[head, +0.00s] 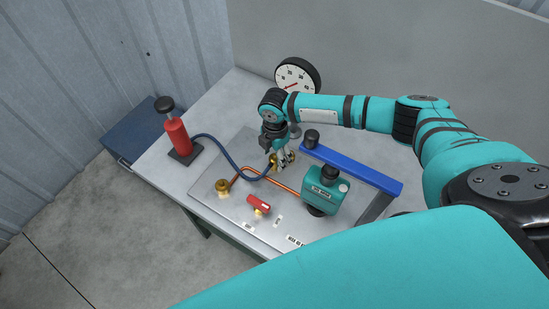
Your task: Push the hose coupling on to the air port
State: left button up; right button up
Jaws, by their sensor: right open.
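My right gripper (284,161) points down over the metal plate, its fingers open. A small brass fitting (273,161) shows right at its fingers, at the end of the dark blue hose (224,151); the gripper partly hides it. I cannot tell whether this is the coupling alone or the coupling on a port, nor whether the fingers touch it. Another brass fitting (222,187) stands at the left of the plate, by a copper pipe (270,183). My left gripper is not in view.
The hose runs from a red hand pump (177,138) at the left of the table (180,183). A red-handled valve (259,205), a teal device (325,191) and a blue bar (352,169) stand near the plate (228,207). A round gauge (297,77) is at the back.

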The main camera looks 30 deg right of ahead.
aim_at(275, 157)
jog(key=shift+f, duration=0.95)
jog(key=c, duration=1.1)
jog(key=shift+c, duration=0.2)
notch_tip(275, 157, up, 10)
jog(key=shift+f+b, duration=0.1)
jog(key=shift+b, duration=1.15)
jog(key=shift+a, duration=0.1)
